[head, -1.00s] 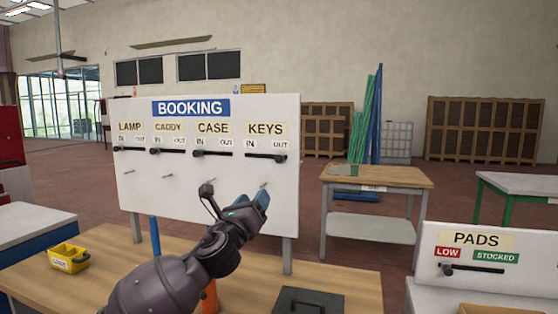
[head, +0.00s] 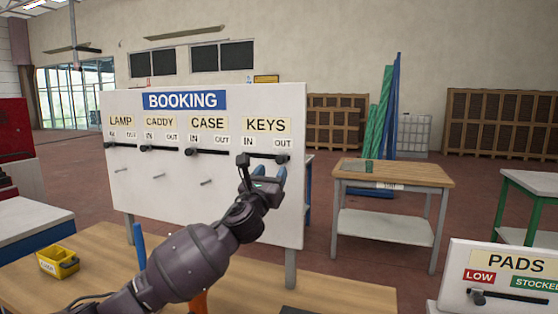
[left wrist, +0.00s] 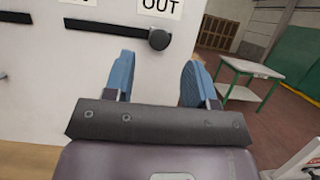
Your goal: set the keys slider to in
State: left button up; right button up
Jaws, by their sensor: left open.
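The white BOOKING board (head: 150,210) carries the KEYS label (head: 266,125) at its right end, with IN on the left and OUT on the right. Below it runs a dark slider track, and its round black knob (head: 283,159) is at the right end, under OUT. In the left wrist view the knob (left wrist: 159,39) shows under the OUT tag, ahead of my fingers. My left gripper (head: 268,176) is open and empty, its blue fingers just below the knob and apart from it. It also shows in the left wrist view (left wrist: 158,78). My right gripper is not in view.
The LAMP, CADDY and CASE sliders lie left of KEYS, with knobs at their IN ends. Pegs stick out below them. A wooden bench (head: 100,250) with a yellow bin (head: 58,262) stands in front. A PADS board (head: 500,290) is at lower right.

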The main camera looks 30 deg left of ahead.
aim_at(279, 160)
pick_arm(q)
jog(key=shift+x, duration=3.05)
jog(key=shift+f, duration=0.1)
jog(key=shift+a+p, duration=0.1)
jog(key=shift+p, duration=0.2)
grip_shut()
